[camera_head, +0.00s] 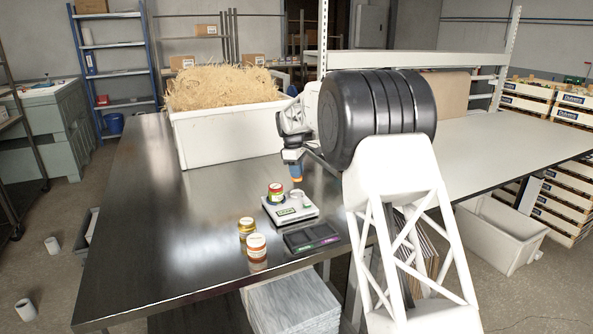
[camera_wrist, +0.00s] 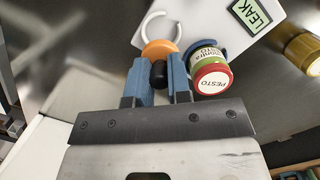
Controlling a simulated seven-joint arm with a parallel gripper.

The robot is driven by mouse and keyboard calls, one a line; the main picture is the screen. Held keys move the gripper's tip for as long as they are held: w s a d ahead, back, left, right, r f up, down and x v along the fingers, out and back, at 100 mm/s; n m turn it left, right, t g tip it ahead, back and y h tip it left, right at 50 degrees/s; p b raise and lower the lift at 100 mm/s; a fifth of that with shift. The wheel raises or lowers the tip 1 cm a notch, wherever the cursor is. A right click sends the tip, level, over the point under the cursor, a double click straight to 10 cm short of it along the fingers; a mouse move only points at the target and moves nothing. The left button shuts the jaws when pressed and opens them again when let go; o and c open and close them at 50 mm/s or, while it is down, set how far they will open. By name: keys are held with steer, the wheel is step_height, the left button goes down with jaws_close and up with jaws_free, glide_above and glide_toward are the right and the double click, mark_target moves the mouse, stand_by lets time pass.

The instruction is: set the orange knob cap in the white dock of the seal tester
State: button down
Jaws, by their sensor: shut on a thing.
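My gripper (camera_head: 296,176) is shut on the orange knob cap (camera_head: 297,185). In the wrist view, my blue fingers (camera_wrist: 160,78) pinch its black knob, with the orange disc (camera_wrist: 157,48) beyond them. The seal tester (camera_head: 284,217) is a white box on the dark table with a green display reading LEAK (camera_wrist: 252,13). Its white dock (camera_head: 302,207) is an open ring, also seen in the wrist view (camera_wrist: 176,27). The cap hangs above the dock, apart from it in the head view. In the wrist view the cap covers part of the ring.
A red-lidded pesto jar (camera_head: 275,190) stands on the tester, close beside my fingers in the wrist view (camera_wrist: 211,80). Two more jars (camera_head: 246,227) (camera_head: 257,246) and a dark panel (camera_head: 312,237) stand in front. A white bin of straw (camera_head: 220,140) is behind.

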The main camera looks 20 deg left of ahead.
glide_above(297, 194)
steer(key=shift+s+f, duration=0.2)
steer(key=shift+f, duration=2.25)
steer(key=shift+f, duration=0.8)
stand_by(1.2)
steer(key=c, duration=1)
jaws_free()
steer(key=shift+r, duration=0.15)
steer(key=shift+r, duration=3.85)
